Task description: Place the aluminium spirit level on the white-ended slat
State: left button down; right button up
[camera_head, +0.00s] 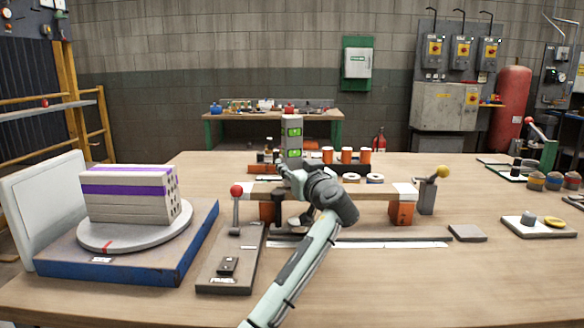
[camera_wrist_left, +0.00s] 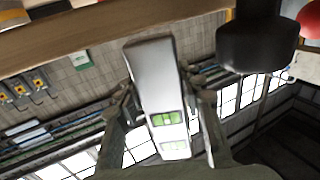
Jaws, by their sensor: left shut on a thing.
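The aluminium spirit level (camera_head: 292,140) stands upright in the head view, with green vial windows on its face. My left gripper (camera_head: 297,178) is shut on its lower part. In the left wrist view the level (camera_wrist_left: 158,85) sits between the two fingers of my left gripper (camera_wrist_left: 160,95). The white-ended slat (camera_head: 378,190) lies level across two orange blocks; its right end is white, and my gripper and wrist hide part of its middle. The level is above or just behind the slat; I cannot tell whether they touch. My right gripper is out of view.
A red-knobbed lever (camera_head: 236,205) stands left of the slat, and a yellow-knobbed post (camera_head: 428,190) at its right end. Orange-topped jars (camera_head: 346,155) stand behind. A round turntable (camera_head: 130,238) with a purple-striped block is at left.

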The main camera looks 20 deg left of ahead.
pick_arm(q)
jog(key=shift+f, duration=0.3)
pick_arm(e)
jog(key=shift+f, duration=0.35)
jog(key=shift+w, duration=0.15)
pick_arm(q)
jog(key=shift+f, duration=0.1)
jog(key=c, duration=1)
grip_release()
jog(key=v, duration=0.3)
jog(key=shift+d+b, duration=0.15)
jog(key=shift+b, duration=0.15)
jog(key=b+v, duration=0.1)
jog(key=v, duration=0.8)
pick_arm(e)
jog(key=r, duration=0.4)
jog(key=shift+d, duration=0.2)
